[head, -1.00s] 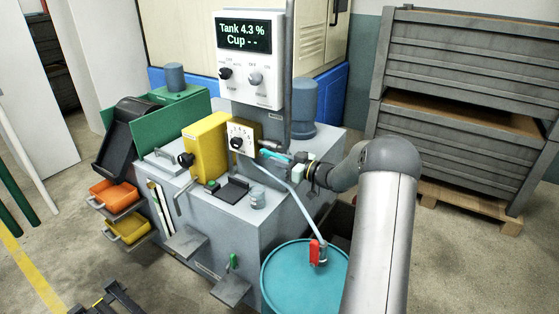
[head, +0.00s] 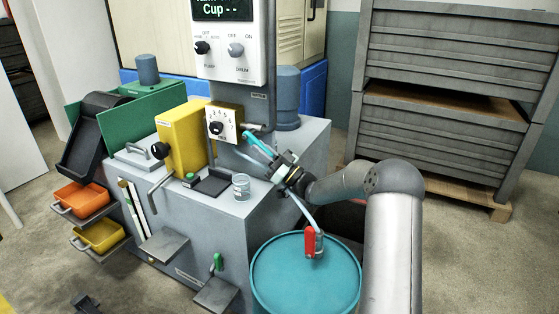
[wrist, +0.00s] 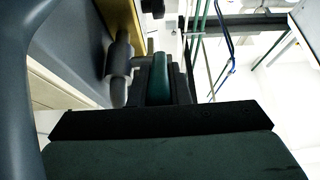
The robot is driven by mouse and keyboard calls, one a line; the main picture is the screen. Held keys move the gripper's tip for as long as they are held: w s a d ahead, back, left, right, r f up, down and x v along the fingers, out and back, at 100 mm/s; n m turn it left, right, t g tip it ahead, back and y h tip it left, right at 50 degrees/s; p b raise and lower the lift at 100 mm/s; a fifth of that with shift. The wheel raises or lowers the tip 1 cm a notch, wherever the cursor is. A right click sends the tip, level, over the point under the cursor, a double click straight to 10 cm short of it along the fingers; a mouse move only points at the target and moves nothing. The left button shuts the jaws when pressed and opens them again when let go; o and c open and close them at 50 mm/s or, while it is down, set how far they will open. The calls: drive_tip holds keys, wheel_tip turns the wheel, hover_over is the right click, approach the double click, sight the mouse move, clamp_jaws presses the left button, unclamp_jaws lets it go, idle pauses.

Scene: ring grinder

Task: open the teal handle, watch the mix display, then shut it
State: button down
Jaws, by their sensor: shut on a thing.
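The teal handle (head: 259,144) is on the machine's front, right of the white dial. It slants down to the right from its pivot. My gripper (head: 280,162) is shut on its outer end, hiding that end. In the wrist view a dark green-teal piece (wrist: 160,80) shows between dark finger parts; contact there is hard to make out. The mix display (head: 222,9) is cut by the top edge of the head view. Its lower line reads "Cup - -"; the Tank line is mostly out of view.
A small clear cup (head: 241,187) stands on the machine's ledge, left of my gripper. A teal drum (head: 304,280) with a red valve handle (head: 310,241) stands below my arm. The yellow block (head: 187,137) and dial plate (head: 222,125) are to the left.

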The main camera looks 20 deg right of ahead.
drive_tip(key=shift+w+a+f+t+y+b, duration=0.1)
drive_tip(key=shift+f+t+y+b, duration=0.2)
drive_tip(key=shift+f+b, duration=0.4)
drive_tip(key=shift+w+a+r+y+b, duration=0.1)
drive_tip(key=shift+r+y+b, duration=0.2)
drive_tip(key=shift+b, duration=0.35)
drive_tip(key=c, duration=1.4)
unclamp_jaws()
drive_tip(key=shift+o, duration=0.2)
drive_tip(key=v, duration=0.7)
drive_tip(key=shift+f+t+p, duration=0.25)
drive_tip(key=shift+t+p, duration=0.05)
drive_tip(key=shift+p, duration=0.1)
drive_tip(key=shift+c, duration=0.4)
